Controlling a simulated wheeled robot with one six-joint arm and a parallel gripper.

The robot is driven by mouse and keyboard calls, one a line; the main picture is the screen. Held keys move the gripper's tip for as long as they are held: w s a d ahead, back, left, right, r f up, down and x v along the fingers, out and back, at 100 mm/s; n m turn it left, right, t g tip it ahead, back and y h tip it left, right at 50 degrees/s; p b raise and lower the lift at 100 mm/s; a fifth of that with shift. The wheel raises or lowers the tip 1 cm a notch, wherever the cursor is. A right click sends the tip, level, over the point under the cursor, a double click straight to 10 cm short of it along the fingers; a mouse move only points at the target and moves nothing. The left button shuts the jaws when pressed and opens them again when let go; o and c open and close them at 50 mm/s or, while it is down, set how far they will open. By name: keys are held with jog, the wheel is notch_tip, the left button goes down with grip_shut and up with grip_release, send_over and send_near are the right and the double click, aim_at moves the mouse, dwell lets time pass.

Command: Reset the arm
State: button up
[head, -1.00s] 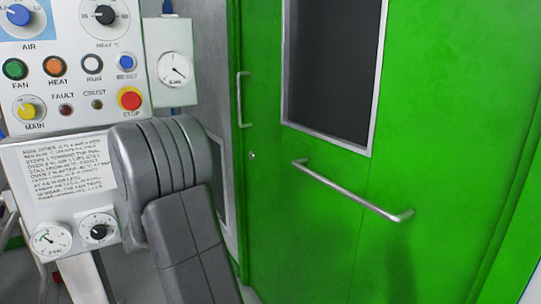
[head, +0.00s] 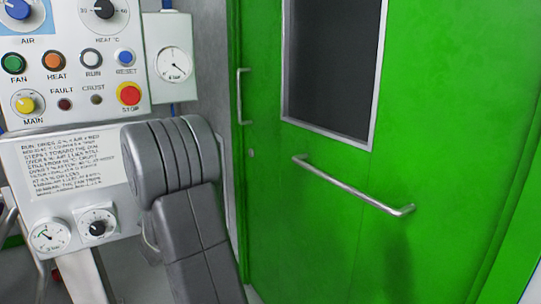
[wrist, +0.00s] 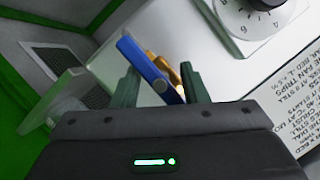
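My gripper (wrist: 158,72) shows in the wrist view with its two dark green fingers apart. A blue bar (wrist: 150,68), like a lever handle, lies slanted in the picture between the fingers, with a brass-coloured part (wrist: 167,72) behind it. I cannot tell whether the fingers touch the bar; they do not look closed on it. In the head view my grey arm link stands in front of the control panel (head: 140,20), and my gripper is hidden there.
The panel carries knobs, buttons and a red stop button (head: 129,94). A gauge box (head: 173,62) is beside it. A printed notice (head: 75,165) is below, with two dials under it. A green door (head: 330,220) with a metal handle (head: 350,187) fills the right.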

jog(key=shift+m+y+p, duration=0.3)
jog(key=shift+m+y, duration=0.1)
jog(key=shift+m, duration=0.1)
jog(key=shift+d+f, duration=0.1)
